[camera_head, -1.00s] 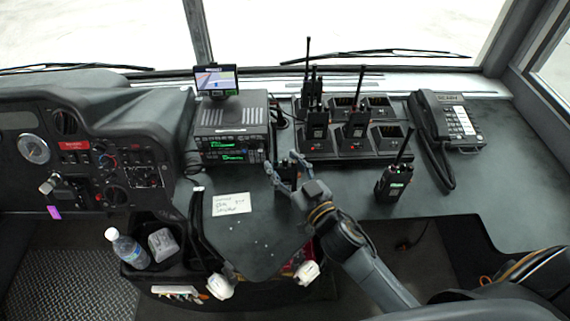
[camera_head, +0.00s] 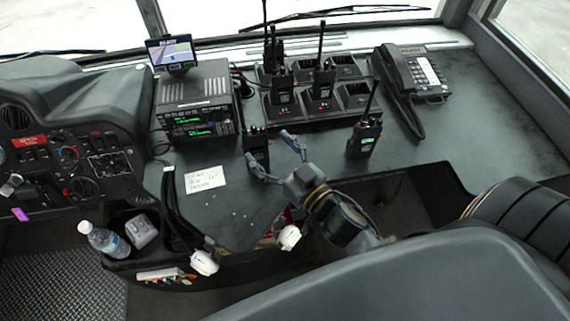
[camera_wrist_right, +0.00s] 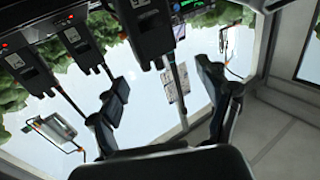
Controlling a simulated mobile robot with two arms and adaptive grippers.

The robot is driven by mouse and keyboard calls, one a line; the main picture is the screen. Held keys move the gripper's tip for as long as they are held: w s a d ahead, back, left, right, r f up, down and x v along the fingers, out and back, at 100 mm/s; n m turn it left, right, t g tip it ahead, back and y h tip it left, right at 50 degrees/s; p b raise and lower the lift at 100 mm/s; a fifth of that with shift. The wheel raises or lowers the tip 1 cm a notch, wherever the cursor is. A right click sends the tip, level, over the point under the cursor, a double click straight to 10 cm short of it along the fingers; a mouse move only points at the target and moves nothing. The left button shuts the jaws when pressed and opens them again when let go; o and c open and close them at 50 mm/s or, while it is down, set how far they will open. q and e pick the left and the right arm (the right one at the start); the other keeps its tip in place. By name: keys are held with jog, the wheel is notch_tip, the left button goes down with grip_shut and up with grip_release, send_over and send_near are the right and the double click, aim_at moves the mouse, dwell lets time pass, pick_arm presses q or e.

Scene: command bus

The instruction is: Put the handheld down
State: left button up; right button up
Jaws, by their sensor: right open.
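A black handheld radio (camera_head: 256,150) stands upright on the dark dashboard, just right of the box-shaped radio set with green displays. My right gripper (camera_head: 272,152) is open and empty, just right of and in front of this handheld, with a small gap visible. In the right wrist view, the open fingers (camera_wrist_right: 165,92) have nothing between them, and black handhelds (camera_wrist_right: 148,32) show beyond them. Another handheld (camera_head: 364,138) stands on the dashboard to the right. My left gripper is not in view.
A charger rack (camera_head: 312,112) holding several handhelds stands behind, with some empty slots. A desk phone (camera_head: 412,82) is at its right. A paper note (camera_head: 205,180) lies left of my gripper. A grey seat (camera_head: 430,275) fills the lower right.

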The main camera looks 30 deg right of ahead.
jog(key=b+v, duration=0.1)
jog(key=v, duration=0.4)
jog(key=shift+s, duration=0.35)
